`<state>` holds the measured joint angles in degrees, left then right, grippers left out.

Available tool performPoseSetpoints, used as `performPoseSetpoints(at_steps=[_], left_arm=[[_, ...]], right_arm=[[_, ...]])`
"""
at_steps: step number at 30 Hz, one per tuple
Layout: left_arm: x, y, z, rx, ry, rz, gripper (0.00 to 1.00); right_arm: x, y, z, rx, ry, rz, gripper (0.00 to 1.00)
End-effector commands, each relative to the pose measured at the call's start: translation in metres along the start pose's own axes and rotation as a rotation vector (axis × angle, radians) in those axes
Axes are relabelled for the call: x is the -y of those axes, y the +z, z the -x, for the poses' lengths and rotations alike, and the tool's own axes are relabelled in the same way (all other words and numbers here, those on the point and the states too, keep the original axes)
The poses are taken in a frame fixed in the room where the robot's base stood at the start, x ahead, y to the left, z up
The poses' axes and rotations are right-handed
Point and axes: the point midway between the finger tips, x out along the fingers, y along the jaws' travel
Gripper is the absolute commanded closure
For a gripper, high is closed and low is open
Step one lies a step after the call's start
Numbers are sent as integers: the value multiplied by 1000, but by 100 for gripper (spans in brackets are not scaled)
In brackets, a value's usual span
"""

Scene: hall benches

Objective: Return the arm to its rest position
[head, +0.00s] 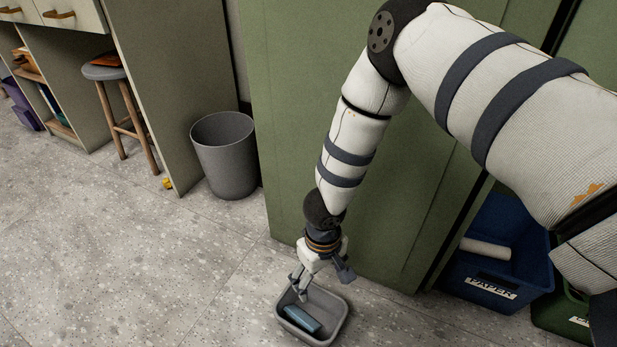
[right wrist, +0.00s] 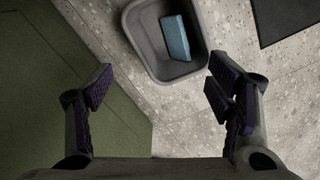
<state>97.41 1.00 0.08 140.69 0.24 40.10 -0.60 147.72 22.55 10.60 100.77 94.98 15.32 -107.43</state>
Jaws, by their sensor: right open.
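My right arm (head: 350,150) reaches down from the upper right in the head view. Its gripper (head: 298,284) is just above a small grey bin (head: 341,325) on the floor. In the right wrist view the right gripper (right wrist: 160,90) has its two fingers wide apart with nothing between them. The grey bin (right wrist: 143,45) lies beyond the fingertips there. A blue block-like item (head: 301,319) lies inside the bin, and it also shows in the right wrist view (right wrist: 175,38). My left gripper is not in view.
A green cabinet (head: 290,150) stands close behind the arm. A blue paper bin (head: 520,275) and a green bin (head: 560,312) are at the right. A round grey wastebasket (head: 225,160) and a stool (head: 104,73) stand left. The floor at left is clear.

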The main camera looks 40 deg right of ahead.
Motion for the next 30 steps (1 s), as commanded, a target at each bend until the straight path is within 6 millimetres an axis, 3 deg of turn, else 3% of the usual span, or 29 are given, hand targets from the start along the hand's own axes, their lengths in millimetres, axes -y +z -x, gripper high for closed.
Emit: performPoseSetpoints(at_steps=[3, 7, 21, 23, 25, 26, 30], left_arm=[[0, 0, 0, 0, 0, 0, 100], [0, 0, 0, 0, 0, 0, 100], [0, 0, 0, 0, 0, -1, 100], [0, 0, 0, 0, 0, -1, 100], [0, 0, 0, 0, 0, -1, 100], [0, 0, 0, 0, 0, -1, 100], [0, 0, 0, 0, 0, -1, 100]], right_arm=[[0, -1, 24, -2, -2, -2, 26], [0, 0, 37, 0, 0, -1, 26], [-1, 6, 36, 12, 8, 3, 26], [-4, 26, 25, 50, 33, 14, 26], [-13, 71, 3, 129, 92, 36, 26], [-18, 97, -7, 171, 122, 52, 26], [-41, 235, -37, 354, 238, 141, 26]])
